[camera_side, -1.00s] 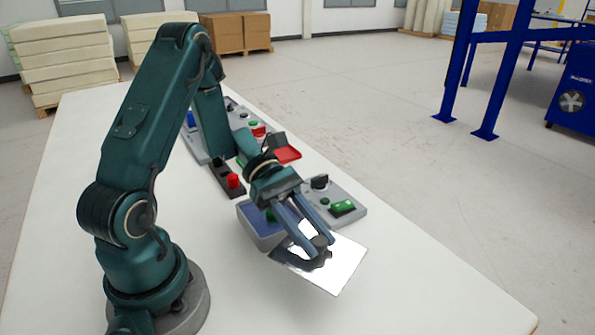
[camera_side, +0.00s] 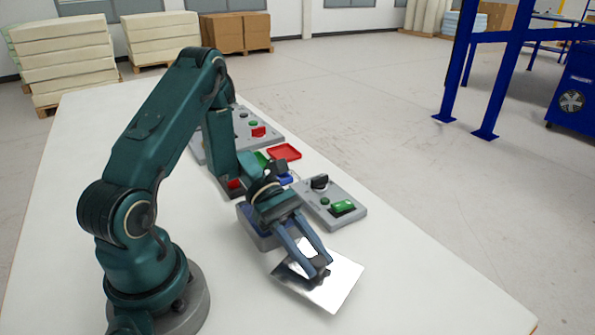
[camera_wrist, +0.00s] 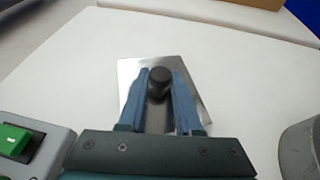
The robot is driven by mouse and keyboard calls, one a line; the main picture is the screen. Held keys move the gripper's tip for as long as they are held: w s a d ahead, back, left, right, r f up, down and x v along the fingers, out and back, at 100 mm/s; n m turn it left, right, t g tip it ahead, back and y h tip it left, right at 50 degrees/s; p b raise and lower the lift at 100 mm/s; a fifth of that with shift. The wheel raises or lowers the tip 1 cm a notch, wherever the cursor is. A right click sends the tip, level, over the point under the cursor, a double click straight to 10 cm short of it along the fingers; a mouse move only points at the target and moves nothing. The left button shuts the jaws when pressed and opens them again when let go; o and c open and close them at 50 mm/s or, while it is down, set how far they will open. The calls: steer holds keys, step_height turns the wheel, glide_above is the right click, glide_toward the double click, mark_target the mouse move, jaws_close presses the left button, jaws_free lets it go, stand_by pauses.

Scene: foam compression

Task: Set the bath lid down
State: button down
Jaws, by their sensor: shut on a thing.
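The bath lid (camera_side: 340,283) is a shiny metal plate with a dark knob. In the side view it is low over the white table, right of the bath; I cannot tell whether it touches the table. In the wrist view the lid (camera_wrist: 130,73) lies beyond my gripper, its dark knob (camera_wrist: 159,82) between the fingers. My gripper (camera_side: 319,268) points down and is shut on the knob. The bath (camera_side: 252,225) is a grey box with blue inside, partly hidden behind my gripper.
A grey control panel (camera_side: 345,197) with a black knob and green switch stands behind the bath. A red tray (camera_side: 285,152) and another panel (camera_side: 240,125) are farther back. The white table (camera_side: 420,280) is clear right of the lid.

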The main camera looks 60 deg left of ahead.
steer(key=shift+f, duration=0.25)
steer(key=c, duration=0.6)
jaws_free()
steer(key=shift+r, duration=0.65)
steer(key=v, duration=1.1)
steer(key=shift+a+r, duration=0.15)
steer(key=shift+a, duration=0.2)
steer(key=s+d+r+m+t+y, duration=0.2)
steer(key=m+y, duration=0.4)
steer(key=m, duration=0.3)
steer(key=s+d+r+m+t+y, duration=0.1)
steer(key=s+d+r+m+y, duration=0.3)
steer(key=m, duration=0.6)
step_height(320, 180, up, 3)
steer(key=d+y, duration=0.2)
steer(key=y, duration=0.1)
steer(key=shift+s+d+f+t, duration=0.2)
steer(key=shift+s+d+t, duration=0.1)
steer(key=shift+d+t, duration=0.1)
